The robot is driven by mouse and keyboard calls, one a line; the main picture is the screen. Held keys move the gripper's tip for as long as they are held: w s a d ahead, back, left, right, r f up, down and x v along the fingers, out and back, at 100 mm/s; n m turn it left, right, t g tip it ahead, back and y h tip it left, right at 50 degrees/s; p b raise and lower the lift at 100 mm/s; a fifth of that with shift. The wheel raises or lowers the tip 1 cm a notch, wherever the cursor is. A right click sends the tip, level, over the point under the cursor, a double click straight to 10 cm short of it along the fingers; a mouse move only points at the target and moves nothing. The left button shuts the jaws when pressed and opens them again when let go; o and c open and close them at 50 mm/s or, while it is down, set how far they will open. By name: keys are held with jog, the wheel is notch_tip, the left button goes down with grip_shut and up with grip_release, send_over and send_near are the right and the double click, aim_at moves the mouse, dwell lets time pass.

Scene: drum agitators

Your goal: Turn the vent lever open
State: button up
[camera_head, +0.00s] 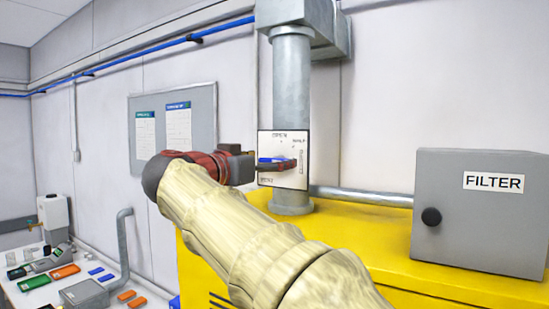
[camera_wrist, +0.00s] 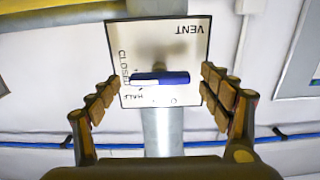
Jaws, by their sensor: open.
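The vent lever (camera_wrist: 172,78) is a short bar, mostly blue, lying level across a white plate marked VENT. The plate (camera_wrist: 135,35) appears upside down in the wrist view. One end of the lever lies beside the word CLOSED, with HALF close below that end. In the head view the blue lever (camera_head: 267,160) is partly hidden behind a finger. My gripper (camera_wrist: 160,82) is open, with one finger on each side of the lever and gaps to both ends. It also shows in front of the plate in the head view (camera_head: 272,164).
The plate is on a grey vertical duct (camera_head: 291,90) above a yellow cabinet (camera_head: 390,235). A grey FILTER box (camera_head: 480,225) stands to the right. A bench (camera_head: 20,295) with several small items is at lower left. A notice board (camera_head: 203,105) hangs behind my arm.

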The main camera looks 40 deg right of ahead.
jog(key=shift+x, duration=1.05)
jog(key=shift+c, duration=1)
jog(key=c, duration=1)
jog(key=shift+o, duration=0.2)
